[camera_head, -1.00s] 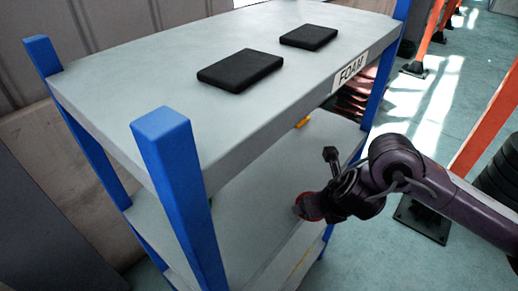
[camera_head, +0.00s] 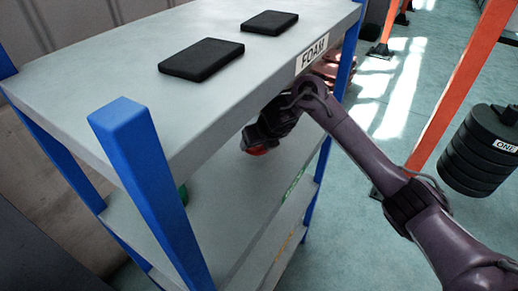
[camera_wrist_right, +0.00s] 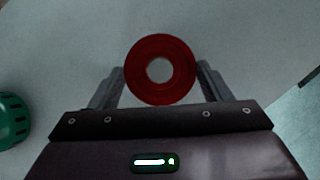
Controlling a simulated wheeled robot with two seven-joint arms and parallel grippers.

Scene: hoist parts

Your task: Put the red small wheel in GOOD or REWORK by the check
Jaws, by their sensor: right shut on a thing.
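The red small wheel (camera_wrist_right: 134,62) is a red ring with a round hole, held between the two fingers of my right gripper (camera_wrist_right: 160,85) in the right wrist view. The gripper is shut on its sides. In the head view the red wheel (camera_head: 258,151) shows as a small red patch under my right gripper (camera_head: 262,142), which is reached in below the top shelf, over the middle shelf (camera_head: 225,185). The wheel's underside and its gap to the shelf are hidden. No GOOD or REWORK label can be read. My left gripper is not in view.
Two black foam pads (camera_head: 202,59) lie on the top shelf, with a FOAM label (camera_head: 312,55) on its edge. Blue posts (camera_head: 150,190) stand at the corners. A green round object (camera_wrist_right: 14,120) lies left of the gripper. Black stacked discs (camera_head: 482,150) stand at right.

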